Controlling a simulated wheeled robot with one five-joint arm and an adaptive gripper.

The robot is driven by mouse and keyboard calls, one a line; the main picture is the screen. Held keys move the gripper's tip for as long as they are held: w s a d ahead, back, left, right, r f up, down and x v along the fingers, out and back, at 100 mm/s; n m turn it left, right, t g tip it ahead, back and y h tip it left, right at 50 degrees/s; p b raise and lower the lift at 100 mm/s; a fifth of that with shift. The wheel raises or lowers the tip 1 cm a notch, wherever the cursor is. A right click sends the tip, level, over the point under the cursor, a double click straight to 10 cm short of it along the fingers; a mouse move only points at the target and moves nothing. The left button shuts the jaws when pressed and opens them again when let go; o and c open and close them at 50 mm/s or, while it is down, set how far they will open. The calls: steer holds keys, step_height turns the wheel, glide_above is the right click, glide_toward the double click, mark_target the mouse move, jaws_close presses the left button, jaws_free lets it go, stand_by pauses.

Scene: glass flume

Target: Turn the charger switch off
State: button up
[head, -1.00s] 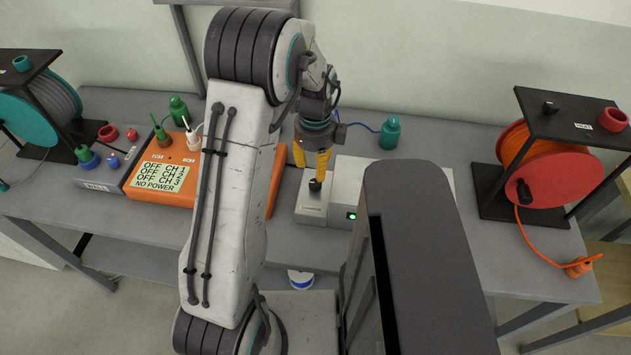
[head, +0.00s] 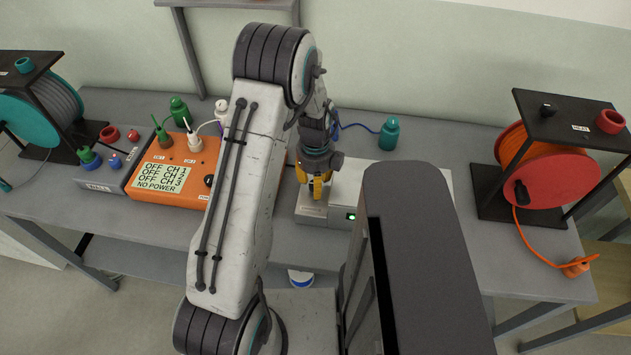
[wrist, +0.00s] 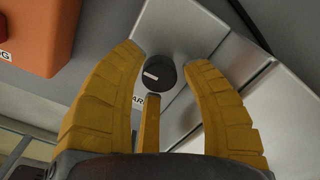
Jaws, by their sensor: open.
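The charger (head: 379,180) is a light grey metal box on the bench, with a lower front ledge and a small lit green indicator (head: 351,217). Its switch is a round black knob (wrist: 159,77) with a white pointer mark, seen between my fingers in the wrist view. The mark lies nearly level in that picture. A label beside the knob is partly covered by a finger. My gripper (head: 318,190) is open, with its yellow fingers on either side of the knob. In the head view the gripper hides the knob. Whether the fingers touch it, I cannot tell.
Left of the charger is an orange box (head: 150,178) with a screen reading OFF for several channels and NO POWER. Cable reels stand at the far left and right (head: 560,178).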

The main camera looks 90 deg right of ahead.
steer(key=shift+f, duration=0.15)
steer(key=shift+c, duration=0.2)
jaws_close()
steer(key=shift+f+b, duration=0.1)
steer(key=shift+b, duration=0.2)
steer(key=shift+n+b, duration=0.5)
steer(key=shift+n, duration=0.3)
steer(key=shift+a+n+b, duration=0.1)
steer(key=shift+n+b, duration=1.15)
steer(key=shift+n, duration=0.85)
